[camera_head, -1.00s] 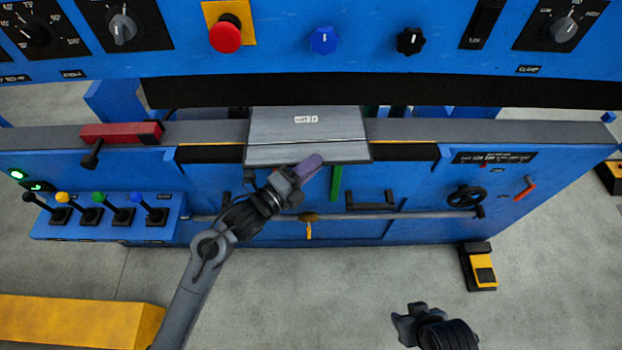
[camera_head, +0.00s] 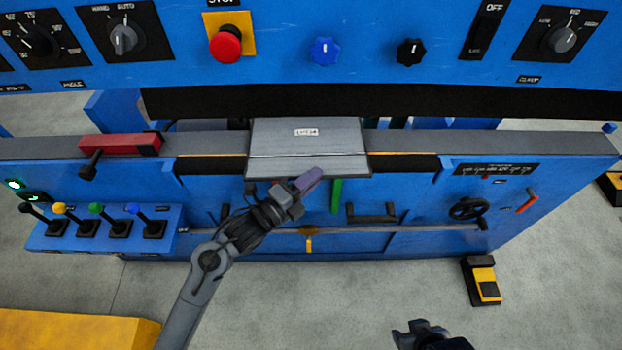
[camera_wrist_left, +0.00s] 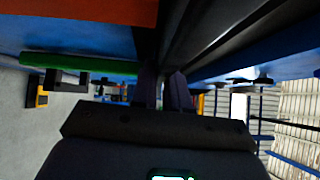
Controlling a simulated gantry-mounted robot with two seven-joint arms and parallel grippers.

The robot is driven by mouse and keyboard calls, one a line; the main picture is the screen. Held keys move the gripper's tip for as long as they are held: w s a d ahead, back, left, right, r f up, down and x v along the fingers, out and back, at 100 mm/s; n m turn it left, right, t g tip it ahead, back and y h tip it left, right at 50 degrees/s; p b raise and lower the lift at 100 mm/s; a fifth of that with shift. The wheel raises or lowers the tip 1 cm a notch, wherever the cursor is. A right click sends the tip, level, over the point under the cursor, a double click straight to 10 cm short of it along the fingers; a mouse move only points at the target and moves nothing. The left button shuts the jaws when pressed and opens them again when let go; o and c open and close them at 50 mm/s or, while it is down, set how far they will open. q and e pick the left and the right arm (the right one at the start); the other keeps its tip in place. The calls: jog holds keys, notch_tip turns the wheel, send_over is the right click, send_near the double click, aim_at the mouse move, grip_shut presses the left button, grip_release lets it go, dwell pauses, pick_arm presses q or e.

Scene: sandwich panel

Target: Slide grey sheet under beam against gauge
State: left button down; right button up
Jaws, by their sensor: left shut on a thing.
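The grey sheet (camera_head: 308,138), with a small white label, lies flat across the grey bed (camera_head: 215,144) of the blue machine. Its near edge overhangs the front of the bed. Its far edge is close to the dark underside of the beam (camera_head: 400,102); whether it is under the beam is hard to tell. My left gripper (camera_head: 308,183) is shut on the sheet's near edge, right of its middle. Its two fingers also show in the left wrist view (camera_wrist_left: 165,92). My right gripper (camera_head: 408,333) is low in the head view, away from the machine. I cannot make out the gauge.
A red clamp-like part (camera_head: 120,145) sits on the bed at the left. Coloured levers (camera_head: 97,222) stand below it. A green bar (camera_head: 336,196) hangs just right of my left gripper. A handwheel (camera_head: 467,209) and a yellow pedal (camera_head: 484,283) are at the right.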

pick_arm(q)
jog(key=shift+w, duration=0.3)
jog(key=c, duration=1.1)
grip_release()
jog(key=shift+o, duration=0.2)
jog(key=shift+s+a, duration=0.1)
